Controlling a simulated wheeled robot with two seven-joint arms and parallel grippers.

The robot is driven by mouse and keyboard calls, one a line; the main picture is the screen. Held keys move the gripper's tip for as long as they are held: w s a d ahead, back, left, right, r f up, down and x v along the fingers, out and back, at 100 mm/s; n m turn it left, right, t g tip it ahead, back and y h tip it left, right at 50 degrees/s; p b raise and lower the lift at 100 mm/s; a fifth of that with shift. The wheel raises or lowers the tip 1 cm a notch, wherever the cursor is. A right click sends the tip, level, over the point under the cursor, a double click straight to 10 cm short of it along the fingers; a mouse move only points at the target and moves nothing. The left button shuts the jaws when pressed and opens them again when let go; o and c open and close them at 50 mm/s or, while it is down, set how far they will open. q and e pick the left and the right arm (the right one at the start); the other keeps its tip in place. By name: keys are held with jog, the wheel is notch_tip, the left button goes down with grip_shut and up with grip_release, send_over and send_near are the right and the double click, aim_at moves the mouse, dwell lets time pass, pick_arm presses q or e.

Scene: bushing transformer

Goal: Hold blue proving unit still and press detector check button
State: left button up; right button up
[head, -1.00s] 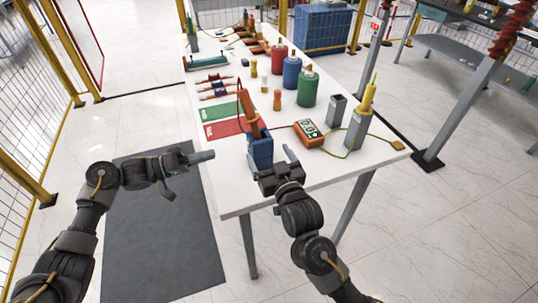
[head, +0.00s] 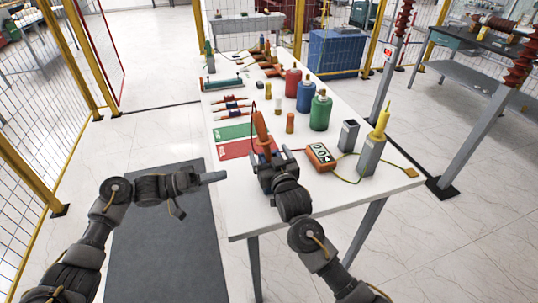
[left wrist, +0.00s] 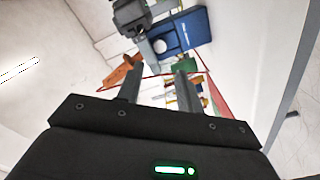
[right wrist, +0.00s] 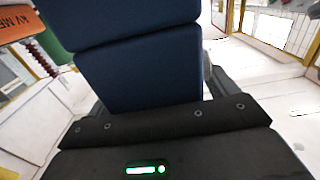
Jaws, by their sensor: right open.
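The blue proving unit (head: 266,160) stands near the table's front left corner, mostly hidden by my right gripper in the head view. The orange detector (head: 261,125) rises from it. My right gripper (head: 272,165) is open, with its fingers around the unit. In the right wrist view the blue unit (right wrist: 140,65) fills the space between the fingers. My left gripper (head: 222,177) is open and empty, left of the unit and apart from it.
An orange meter (head: 320,157) with a cable sits right of the unit. Grey stands, one holding a yellow piece (head: 380,120), are farther right. Green (head: 235,132) and red (head: 235,150) mats lie behind. Red, blue and green bottles stand farther back. The front table surface is partly clear.

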jog(key=c, duration=1.2)
pick_arm(q)
grip_shut()
pick_arm(e)
jog(key=shift+c, duration=0.2)
dwell(0.8)
